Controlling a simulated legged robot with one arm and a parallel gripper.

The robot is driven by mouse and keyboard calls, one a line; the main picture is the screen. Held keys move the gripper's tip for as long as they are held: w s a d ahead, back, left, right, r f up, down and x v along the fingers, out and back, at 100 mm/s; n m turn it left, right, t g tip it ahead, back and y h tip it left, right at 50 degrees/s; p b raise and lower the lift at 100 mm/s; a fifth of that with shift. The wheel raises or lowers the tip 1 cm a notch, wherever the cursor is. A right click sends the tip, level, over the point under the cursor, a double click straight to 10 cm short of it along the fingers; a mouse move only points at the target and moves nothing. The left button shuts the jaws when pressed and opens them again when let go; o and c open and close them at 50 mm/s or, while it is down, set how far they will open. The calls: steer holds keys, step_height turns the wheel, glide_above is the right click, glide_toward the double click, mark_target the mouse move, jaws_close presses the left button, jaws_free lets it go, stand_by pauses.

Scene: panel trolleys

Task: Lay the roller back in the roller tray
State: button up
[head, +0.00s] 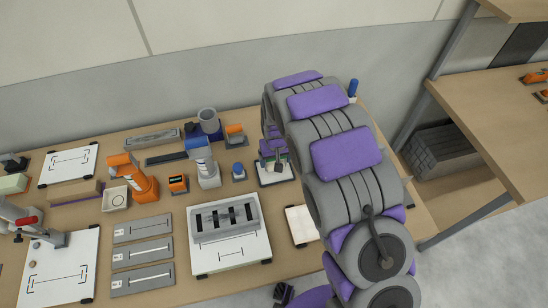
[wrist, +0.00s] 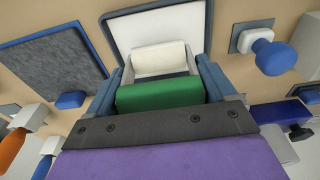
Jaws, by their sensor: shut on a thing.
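The roller has a cream roll (wrist: 158,57) and a green part (wrist: 160,94) between the fingers in the wrist view. My gripper (wrist: 163,80) is shut on the roller, with a blue-grey finger on either side. The likely roller tray (wrist: 192,20), pale with a dark rim, lies beyond and below the roller. In the head view my gripper (head: 272,150) hangs over a white tray (head: 265,178) at the bench's back right. The roller is mostly hidden there by my arm. I cannot tell whether the roller touches the tray.
A blue knob (wrist: 272,55) on a pale base stands right of the tray. A grey felt panel (wrist: 45,70) lies to the left. In the head view, a grey-blue clamp-like device (head: 204,165) stands close left, and a slotted grey block (head: 225,218) lies in front.

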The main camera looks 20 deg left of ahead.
steer(key=shift+d+f, duration=0.1)
steer(key=shift+f, duration=0.3)
steer(key=o, duration=1)
steer(key=r, duration=0.5)
steer(key=s+r+p, duration=0.1)
steer(key=r, duration=0.5)
steer(key=r+p, duration=0.1)
steer(key=r, duration=0.5)
steer(key=shift+s+d+r, duration=0.1)
steer(key=shift+s+d, duration=0.15)
steer(key=shift+d, duration=0.05)
steer(key=shift+d, duration=0.1)
